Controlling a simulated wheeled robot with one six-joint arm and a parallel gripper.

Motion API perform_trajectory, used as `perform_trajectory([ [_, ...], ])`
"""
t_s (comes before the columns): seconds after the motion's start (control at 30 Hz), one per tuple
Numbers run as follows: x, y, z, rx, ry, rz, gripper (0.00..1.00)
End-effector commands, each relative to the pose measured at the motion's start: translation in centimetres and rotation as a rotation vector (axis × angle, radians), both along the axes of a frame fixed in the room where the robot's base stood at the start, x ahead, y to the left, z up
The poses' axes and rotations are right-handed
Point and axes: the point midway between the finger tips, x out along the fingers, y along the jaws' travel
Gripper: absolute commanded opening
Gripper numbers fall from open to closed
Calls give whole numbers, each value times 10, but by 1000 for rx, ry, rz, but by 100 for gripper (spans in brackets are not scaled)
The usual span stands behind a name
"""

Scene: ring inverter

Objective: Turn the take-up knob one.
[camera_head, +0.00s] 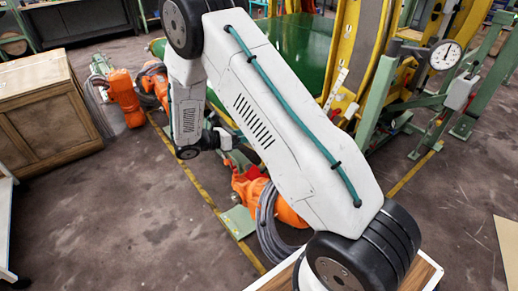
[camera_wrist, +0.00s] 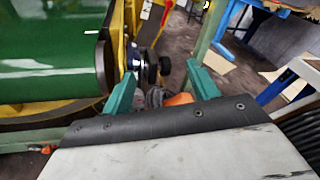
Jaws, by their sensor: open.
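In the wrist view a black round knob (camera_wrist: 151,68) sits on a short shaft beside the yellow frame, at the right end of the green drum. It appears between and beyond the fingertips, nearer the left one. Whether this is take-up knob one, no readable label shows. My gripper (camera_wrist: 162,68) has two teal fingers spread wide apart, with nothing held. I cannot tell how far the knob is from the tips, and no contact is clear. In the head view my white arm hides the knob and most of the gripper.
The green drum (camera_wrist: 50,50) and yellow frame (camera_head: 343,55) stand close to the wrist. A dial gauge (camera_head: 445,55) on green posts is at the right. An orange motor (camera_head: 285,205) with a grey cable coil (camera_head: 268,225) lies low.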

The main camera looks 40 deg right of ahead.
Motion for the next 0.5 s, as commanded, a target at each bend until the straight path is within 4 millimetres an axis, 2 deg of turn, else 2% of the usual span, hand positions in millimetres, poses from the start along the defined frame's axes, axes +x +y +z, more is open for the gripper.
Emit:
perform_trajectory([
  [0.03, 6, 1, -26, -28, 67, 45, 60],
  [0.2, 22, 4, -84, -99, 230, 174, 60],
  [0.33, 26, 6, -110, -130, 298, 229, 60],
  [0.5, 28, -2, -119, -143, 324, 249, 60],
])
